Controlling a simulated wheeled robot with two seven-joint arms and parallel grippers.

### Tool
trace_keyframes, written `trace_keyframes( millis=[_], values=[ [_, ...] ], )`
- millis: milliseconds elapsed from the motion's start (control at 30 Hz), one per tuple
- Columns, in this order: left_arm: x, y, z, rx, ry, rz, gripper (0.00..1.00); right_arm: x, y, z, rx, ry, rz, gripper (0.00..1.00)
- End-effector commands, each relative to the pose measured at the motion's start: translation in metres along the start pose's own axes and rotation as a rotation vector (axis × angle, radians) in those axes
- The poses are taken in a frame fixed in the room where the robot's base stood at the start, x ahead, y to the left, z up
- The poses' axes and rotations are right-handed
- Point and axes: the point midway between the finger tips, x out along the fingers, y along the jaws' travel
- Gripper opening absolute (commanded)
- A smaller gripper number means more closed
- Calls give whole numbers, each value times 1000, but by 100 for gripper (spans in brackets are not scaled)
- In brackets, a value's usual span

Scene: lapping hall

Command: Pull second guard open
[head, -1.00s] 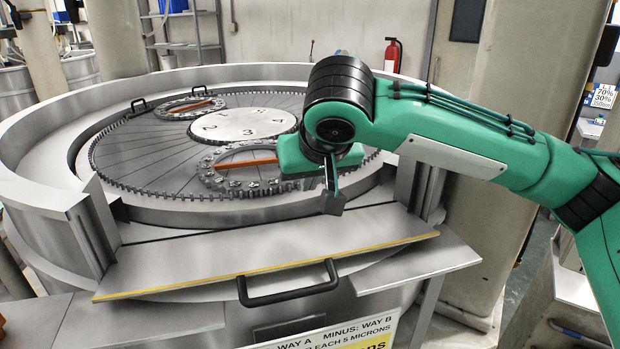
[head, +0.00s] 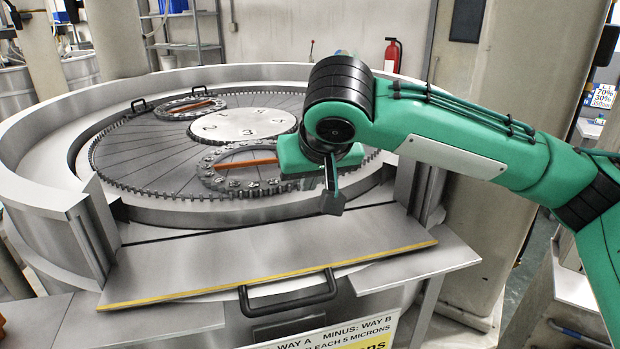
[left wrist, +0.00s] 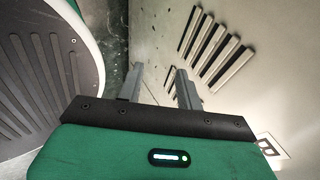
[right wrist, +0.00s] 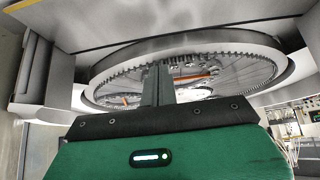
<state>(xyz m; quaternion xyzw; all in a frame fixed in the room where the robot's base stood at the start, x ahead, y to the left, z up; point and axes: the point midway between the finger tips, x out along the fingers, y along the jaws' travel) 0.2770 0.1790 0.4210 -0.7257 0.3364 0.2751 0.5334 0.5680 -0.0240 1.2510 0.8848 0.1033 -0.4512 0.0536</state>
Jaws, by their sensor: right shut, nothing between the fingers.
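The guard is a flat grey metal panel (head: 270,250) with a yellow front edge at the front of the round lapping machine. It is folded outward and down, sloping toward me, and the front opening is clear. Its black bar handle (head: 290,293) hangs below the yellow edge. My right gripper (head: 332,203) hangs over the panel's back part, apart from the handle. It is shut and empty, with its fingers together in the right wrist view (right wrist: 157,82). In that view the panel (right wrist: 140,22) crosses the top. My left gripper (left wrist: 158,85) is open and empty, away from the machine.
Behind the opening are a toothed ring, a numbered disc (head: 243,125) and geared carriers (head: 245,170) with orange bars. A curved metal rim (head: 40,150) surrounds them. A column (head: 505,110) stands at the right. A sign (head: 350,333) is under the handle.

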Motion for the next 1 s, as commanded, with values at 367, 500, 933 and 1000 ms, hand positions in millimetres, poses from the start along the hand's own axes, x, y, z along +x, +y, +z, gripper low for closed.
trace_keyframes(
  millis=[367, 500, 933, 1000],
  values=[
    [-11, 124, 92, -871, -391, 244, 36, 0, 0, 0, 0, 0, 0, 0],
    [-20, 152, 104, -1065, -498, 273, 36, 0, 0, 0, 0, 0, 0, 0],
    [-40, 177, 112, -1174, -572, 293, 36, -1, 0, -10, 0, 0, 0, 0],
    [-40, 177, 112, -1173, -571, 292, 36, 0, 0, -10, 0, 0, 0, 0]
  ],
)
